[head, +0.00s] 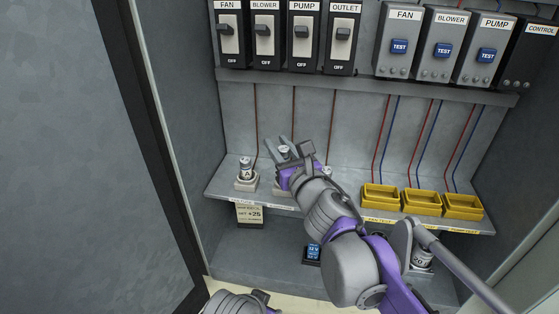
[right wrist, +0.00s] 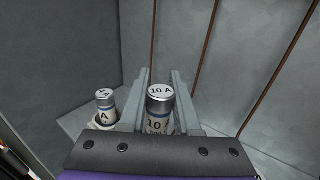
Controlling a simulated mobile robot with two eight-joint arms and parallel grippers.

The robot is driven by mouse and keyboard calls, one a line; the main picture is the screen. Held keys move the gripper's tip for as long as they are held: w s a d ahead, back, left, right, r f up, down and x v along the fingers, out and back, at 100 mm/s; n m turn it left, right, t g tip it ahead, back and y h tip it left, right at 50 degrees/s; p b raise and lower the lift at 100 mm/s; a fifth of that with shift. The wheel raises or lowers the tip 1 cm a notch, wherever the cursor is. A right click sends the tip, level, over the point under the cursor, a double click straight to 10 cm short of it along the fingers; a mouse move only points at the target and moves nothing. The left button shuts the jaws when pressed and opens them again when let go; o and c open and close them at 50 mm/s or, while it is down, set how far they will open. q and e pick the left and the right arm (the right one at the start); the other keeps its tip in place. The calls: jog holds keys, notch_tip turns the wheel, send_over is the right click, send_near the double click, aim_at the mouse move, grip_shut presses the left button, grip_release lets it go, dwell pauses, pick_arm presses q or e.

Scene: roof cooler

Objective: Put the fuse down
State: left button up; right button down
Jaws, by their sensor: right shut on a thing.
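My right gripper (head: 284,150) is shut on a silver-capped fuse marked 10 A. The fuse (right wrist: 159,105) stands upright between the two fingers in the right wrist view, and its top (head: 284,149) shows in the head view. The gripper is over the left half of the cabinet shelf (head: 222,186). Another fuse (head: 246,167) stands in a pale holder (head: 246,184) to its left; it also shows in the right wrist view (right wrist: 106,104). The fuse's lower end is hidden by my gripper, so I cannot tell whether it touches a holder. My left gripper is not visible.
Yellow trays (head: 380,197) line the shelf's right half. Switches (head: 302,38) and test boxes (head: 442,45) hang above, with wires below them. A blue-faced device (head: 313,252) and a part-hidden cylinder (head: 421,259) are below the shelf.

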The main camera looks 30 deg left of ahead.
notch_tip(320, 180, down, 3)
jog(key=shift+w+d+f, duration=0.1)
jog(key=shift+f, duration=0.2)
jog(key=c, duration=0.6)
grip_release()
jog(key=b+v, duration=0.1)
jog(key=v, duration=1.1)
